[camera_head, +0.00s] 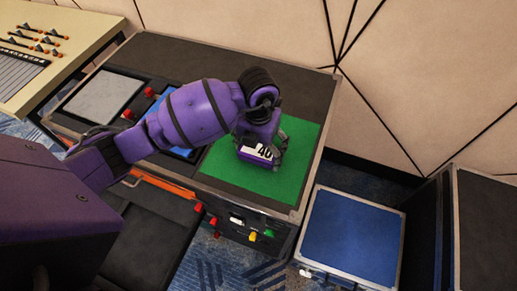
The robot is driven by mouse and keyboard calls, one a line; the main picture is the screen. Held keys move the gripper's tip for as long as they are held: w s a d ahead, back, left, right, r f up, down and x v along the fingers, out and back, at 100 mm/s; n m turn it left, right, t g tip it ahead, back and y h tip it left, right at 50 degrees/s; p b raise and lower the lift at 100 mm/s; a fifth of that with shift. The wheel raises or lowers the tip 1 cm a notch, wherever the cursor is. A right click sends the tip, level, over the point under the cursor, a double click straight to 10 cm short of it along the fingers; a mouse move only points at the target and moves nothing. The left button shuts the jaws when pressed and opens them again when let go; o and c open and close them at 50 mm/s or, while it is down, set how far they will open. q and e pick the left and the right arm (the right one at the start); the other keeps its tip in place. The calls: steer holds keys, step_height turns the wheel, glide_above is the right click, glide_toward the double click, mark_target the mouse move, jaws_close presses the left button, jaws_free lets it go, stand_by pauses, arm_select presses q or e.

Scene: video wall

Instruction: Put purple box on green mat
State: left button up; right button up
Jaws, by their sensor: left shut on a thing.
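The purple box (252,158), with a white label reading 40, is over the middle of the green mat (300,140). My left gripper (263,147) is shut on the purple box from above. The gripper and wrist hide part of the box. I cannot tell whether the box touches the mat or hangs just above it. The green mat lies on the dark top of a console, at its right side. My left arm covers the area to the left of the mat. My right gripper is not in view.
A blue mat (182,153) lies partly behind my left arm, with a grey mat (104,97) farther left. Red knobs (149,92) stick up between them. Coloured buttons (237,221) line the console front. A blue-topped case (350,240) stands at right. A beige mixing desk (45,50) is upper left.

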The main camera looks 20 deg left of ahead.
mark_target(258, 150)
arm_select(q)
steer(key=shift+f, duration=0.1)
steer(key=shift+f, duration=0.15)
steer(key=o, duration=1.2)
step_height(258, 150, up, 12)
steer(key=shift+r+p, duration=0.25)
steer(key=shift+p, duration=0.1)
